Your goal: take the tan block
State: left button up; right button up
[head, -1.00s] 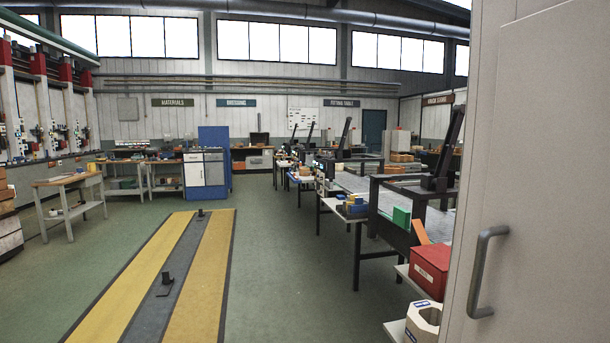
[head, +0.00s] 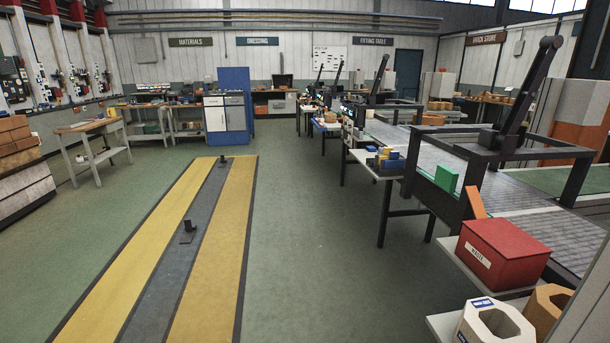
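I cannot single out the tan block for certain. Small coloured blocks (head: 386,160), blue and yellow among them, sit on a small side table (head: 372,172) right of centre; any tan one there is too small to tell. A green block (head: 446,178) and a leaning orange piece (head: 476,203) are at the near end of the long machine bench. Neither of my grippers is in view.
A red labelled box (head: 503,250) stands on a shelf at the right, with white (head: 494,322) and tan (head: 547,306) hexagonal bins below. A workbench (head: 92,126) stands at the left. The yellow-striped floor lane (head: 110,300) has small dark posts; green floor beside it is clear.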

aim_at(328, 116)
jog(key=i, duration=4.7)
jog(key=i+j, duration=0.1)
jog(key=i, duration=2.25)
jog(key=i+l+z, duration=0.05)
jog(key=l, duration=0.05)
